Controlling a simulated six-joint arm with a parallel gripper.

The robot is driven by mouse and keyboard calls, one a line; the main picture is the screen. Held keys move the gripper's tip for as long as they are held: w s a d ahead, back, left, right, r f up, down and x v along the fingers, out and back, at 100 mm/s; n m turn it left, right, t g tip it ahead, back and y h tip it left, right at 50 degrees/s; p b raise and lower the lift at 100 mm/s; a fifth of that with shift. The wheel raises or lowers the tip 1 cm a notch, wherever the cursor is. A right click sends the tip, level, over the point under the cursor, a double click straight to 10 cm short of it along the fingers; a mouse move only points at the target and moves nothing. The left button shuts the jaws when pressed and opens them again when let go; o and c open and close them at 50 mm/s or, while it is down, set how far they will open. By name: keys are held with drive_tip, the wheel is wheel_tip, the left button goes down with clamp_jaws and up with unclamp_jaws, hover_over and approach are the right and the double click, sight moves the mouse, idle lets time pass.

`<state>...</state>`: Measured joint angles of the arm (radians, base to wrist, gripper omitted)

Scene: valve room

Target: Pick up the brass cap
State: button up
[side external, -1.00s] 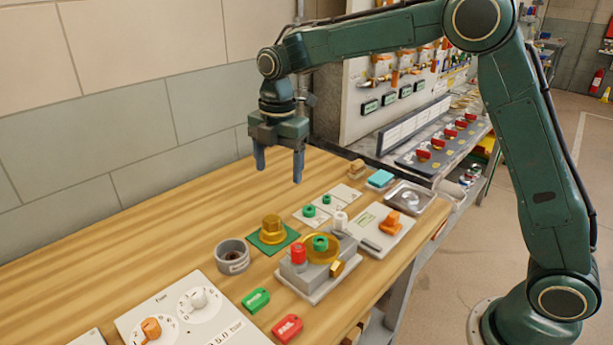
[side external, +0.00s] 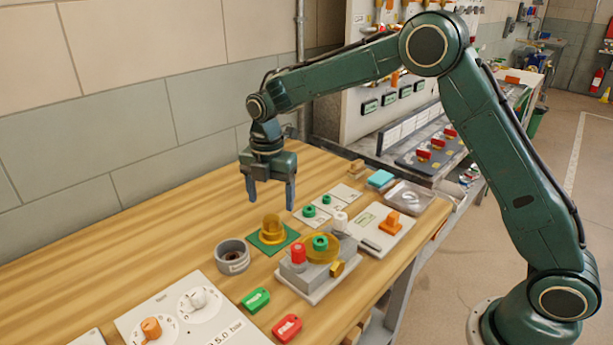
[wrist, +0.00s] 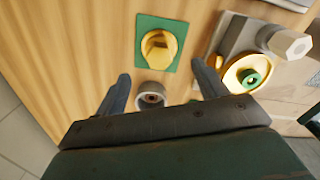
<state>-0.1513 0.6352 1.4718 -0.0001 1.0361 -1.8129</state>
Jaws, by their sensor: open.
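The brass cap (side external: 272,229) stands on a green square pad (side external: 264,246) on the wooden bench. It also shows in the wrist view (wrist: 159,47), beyond the fingertips and roughly in line with the gap between them. My gripper (side external: 271,199) is open and empty, with its fingers pointing down above the bench, a little above and behind the cap in the side view. In the wrist view both fingers (wrist: 160,72) are spread apart and nothing is between them at their level.
A grey round cup (side external: 233,256) stands left of the cap. A grey valve block (side external: 318,276) with a brass disc and red and white knobs stands close on the right. Green (side external: 256,300) and red (side external: 287,328) tags lie in front. The bench's left rear is clear.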

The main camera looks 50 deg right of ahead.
sight(272, 218)
drive_tip(key=shift+f, duration=1.65)
drive_tip(key=shift+f, duration=0.1)
drive_tip(key=shift+f, duration=2.5)
drive_tip(key=shift+c, duration=0.2)
drive_tip(key=c, duration=0.9)
drive_tip(key=shift+r, duration=0.1)
wheel_tip(272, 218, up, 20)
